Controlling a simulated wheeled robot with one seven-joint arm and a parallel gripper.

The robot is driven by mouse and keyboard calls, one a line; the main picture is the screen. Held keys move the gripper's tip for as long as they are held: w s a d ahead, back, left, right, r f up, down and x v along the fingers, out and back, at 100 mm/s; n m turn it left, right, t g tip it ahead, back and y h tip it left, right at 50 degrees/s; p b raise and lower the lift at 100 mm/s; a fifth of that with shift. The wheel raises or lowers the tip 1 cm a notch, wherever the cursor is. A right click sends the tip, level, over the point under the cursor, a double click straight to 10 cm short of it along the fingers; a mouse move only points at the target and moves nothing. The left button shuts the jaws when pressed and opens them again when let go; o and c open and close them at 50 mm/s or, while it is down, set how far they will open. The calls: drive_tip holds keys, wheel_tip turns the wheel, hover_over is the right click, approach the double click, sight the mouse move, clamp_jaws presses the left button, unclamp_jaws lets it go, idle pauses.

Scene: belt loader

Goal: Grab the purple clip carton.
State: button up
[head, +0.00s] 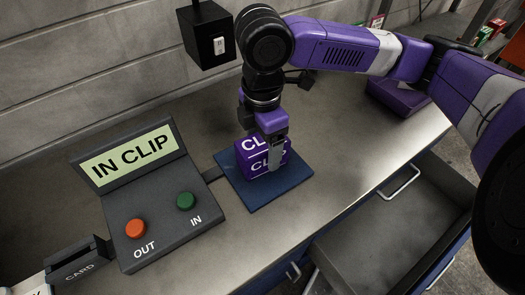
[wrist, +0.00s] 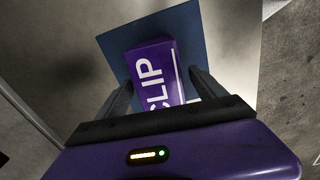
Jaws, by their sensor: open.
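The purple clip carton (head: 254,163) stands on a dark blue mat (head: 283,191) on the metal counter. White "CLIP" lettering shows on its faces. My gripper (head: 276,150) is right over the carton in the head view and hides part of it. In the wrist view the carton (wrist: 152,66) lies between the two fingers (wrist: 160,92) of my open gripper, on the blue mat (wrist: 113,43). The near end of the carton is hidden behind my gripper's body. I cannot tell whether either finger touches it.
A console (head: 160,234) reading "IN CLIP" stands left of the mat, with an orange OUT button (head: 136,228) and a green IN button (head: 185,201). A card box (head: 78,268) sits front left. A black box (head: 207,40) hangs behind. An open drawer (head: 378,228) is at right.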

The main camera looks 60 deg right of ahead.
drive_tip(key=c, duration=1.6)
drive_tip(key=shift+r, duration=0.1)
